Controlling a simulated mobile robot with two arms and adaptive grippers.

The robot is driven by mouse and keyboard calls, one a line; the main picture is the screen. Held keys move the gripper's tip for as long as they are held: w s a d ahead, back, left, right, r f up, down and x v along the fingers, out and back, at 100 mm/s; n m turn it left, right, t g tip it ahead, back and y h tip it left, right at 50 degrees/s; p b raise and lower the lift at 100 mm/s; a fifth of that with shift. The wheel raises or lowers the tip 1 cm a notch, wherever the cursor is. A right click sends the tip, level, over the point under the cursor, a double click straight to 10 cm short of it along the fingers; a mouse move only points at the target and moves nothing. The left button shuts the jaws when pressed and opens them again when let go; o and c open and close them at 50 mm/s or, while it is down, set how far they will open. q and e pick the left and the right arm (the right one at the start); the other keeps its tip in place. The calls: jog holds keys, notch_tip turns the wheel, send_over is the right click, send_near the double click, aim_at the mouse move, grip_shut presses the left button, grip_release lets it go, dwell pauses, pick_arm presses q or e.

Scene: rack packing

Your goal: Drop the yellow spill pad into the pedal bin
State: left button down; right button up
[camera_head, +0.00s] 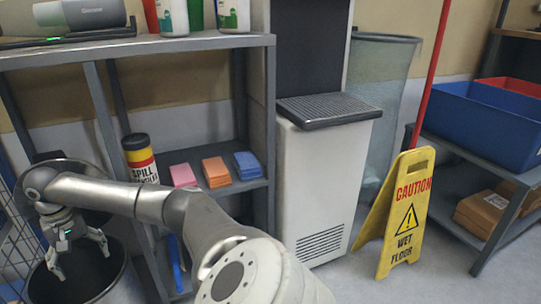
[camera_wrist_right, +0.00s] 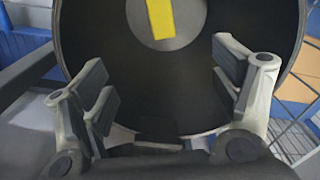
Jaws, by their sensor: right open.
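The yellow spill pad (camera_wrist_right: 158,18) lies inside the dark, round pedal bin (camera_wrist_right: 200,110), over the paler disc at its bottom, in the right wrist view. The top of the pad is cut off by the frame edge. In the head view the bin (camera_head: 97,282) stands open at the lower left, and the pad cannot be seen there. My right gripper (camera_head: 80,258) is over the bin's mouth, fingers pointing down. Its fingers (camera_wrist_right: 168,95) are spread, with nothing between them, apart from the pad. My left gripper is not in view.
A grey shelf (camera_head: 150,45) beside the bin holds a spill-granules can (camera_head: 140,158) and pink, orange and blue pads (camera_head: 216,171). A white dispenser (camera_head: 325,180) and a yellow wet-floor sign (camera_head: 402,215) stand right of it. A wire basket (camera_head: 15,255) is left of the bin.

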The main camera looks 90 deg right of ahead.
notch_tip(320, 180, up, 12)
dwell(0.6)
dwell(0.4)
